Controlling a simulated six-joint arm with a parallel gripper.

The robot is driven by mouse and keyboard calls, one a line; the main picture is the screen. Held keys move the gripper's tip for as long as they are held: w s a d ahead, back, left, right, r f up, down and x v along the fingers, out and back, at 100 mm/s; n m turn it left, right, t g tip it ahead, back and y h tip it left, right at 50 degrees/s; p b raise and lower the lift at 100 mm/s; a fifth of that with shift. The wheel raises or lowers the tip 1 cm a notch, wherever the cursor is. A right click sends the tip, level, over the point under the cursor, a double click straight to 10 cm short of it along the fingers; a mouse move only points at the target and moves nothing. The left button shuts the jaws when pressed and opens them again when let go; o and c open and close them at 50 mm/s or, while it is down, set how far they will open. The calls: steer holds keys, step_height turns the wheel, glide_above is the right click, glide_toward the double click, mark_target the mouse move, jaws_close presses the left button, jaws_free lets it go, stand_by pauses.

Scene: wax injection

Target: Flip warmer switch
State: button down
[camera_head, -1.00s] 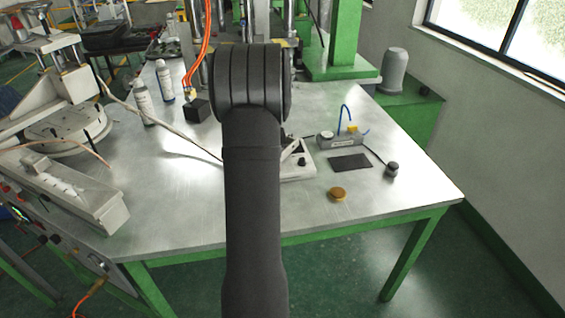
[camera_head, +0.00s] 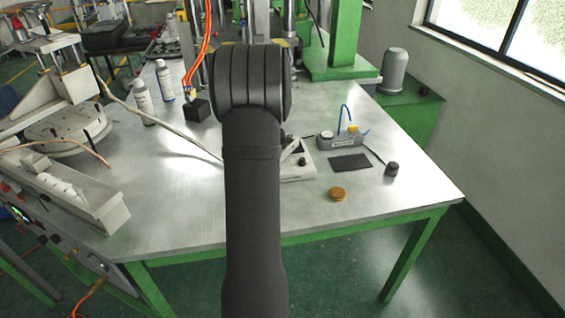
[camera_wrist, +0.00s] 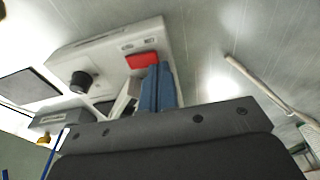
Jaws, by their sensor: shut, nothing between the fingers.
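The warmer is a low white box (camera_head: 298,173) on the metal table, partly hidden by my arm in the head view. In the wrist view the warmer (camera_wrist: 115,45) shows a red switch (camera_wrist: 142,60) and a black knob (camera_wrist: 81,81). My gripper (camera_wrist: 158,70) has blue fingers held together, with nothing between them. Their tips are right beside the red switch in the picture. I cannot tell whether they touch it. In the head view my arm hides the gripper and the switch.
Right of the warmer are a grey box (camera_head: 345,141) with a blue wire, a dark mat (camera_head: 350,162), an amber disc (camera_head: 338,193) and a small dark-topped jar (camera_head: 392,170). White bottles (camera_head: 165,82) and a black block (camera_head: 197,110) stand at the back left. The right front table is clear.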

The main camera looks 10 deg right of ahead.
steer(key=shift+f, duration=0.8)
steer(key=shift+r, duration=0.1)
step_height(320, 180, up, 7)
stand_by(0.9)
step_height(320, 180, down, 7)
steer(key=shift+f, duration=0.1)
stand_by(0.6)
